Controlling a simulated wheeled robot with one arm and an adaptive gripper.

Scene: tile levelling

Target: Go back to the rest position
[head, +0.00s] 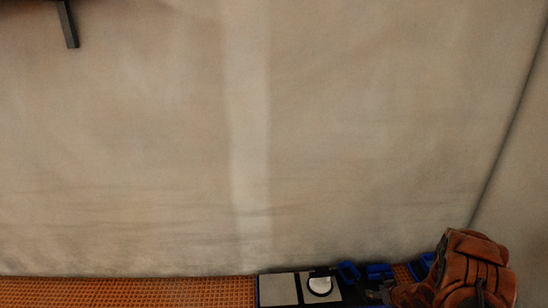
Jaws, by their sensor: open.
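Two pale tiles lie side by side on the floor at the bottom of the head view, a plain left tile (279,290) and a right tile (306,292). A round white piece with a dark rim (320,286) sits over the right tile. Several blue pieces (379,271) lie to the right of the tiles. I cannot make out my gripper in this view. A dark bar (70,28) hangs into the top left corner, and I cannot tell what it belongs to.
The orange gridded floor (130,291) is clear on the left. A plain beige wall (150,150) fills most of the view, with a corner at the right.

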